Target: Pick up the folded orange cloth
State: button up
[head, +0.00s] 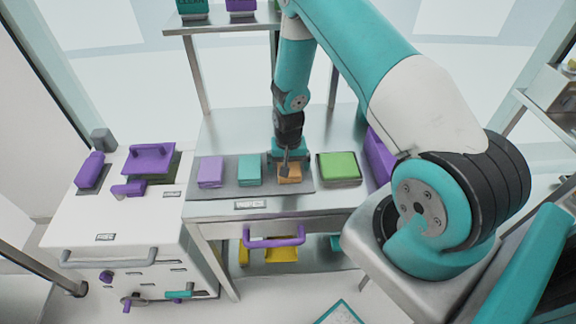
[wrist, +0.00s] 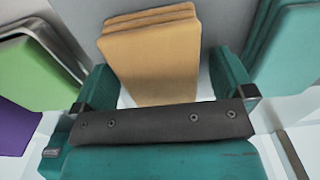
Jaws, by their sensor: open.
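The folded orange cloth (head: 290,174) lies in a row of folded cloths on a grey mat on the metal table. In the wrist view the orange cloth (wrist: 155,60) shows as a layered stack between my gripper's two teal fingers. My gripper (head: 289,158) is over it in the head view and hides part of it. In the wrist view my gripper (wrist: 165,85) is open, one finger on each side of the cloth. I cannot tell whether the fingers touch it.
A teal cloth (head: 250,171) and a purple cloth (head: 210,172) lie left of the orange one. A green cloth in a tray (head: 339,167) lies to the right, with a purple object (head: 380,155) beyond. A white cabinet (head: 110,225) stands left. A shelf (head: 225,25) rises behind.

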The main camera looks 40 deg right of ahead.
jog(key=shift+c, duration=0.2)
jog(key=c, duration=0.9)
jog(key=shift+r, duration=0.15)
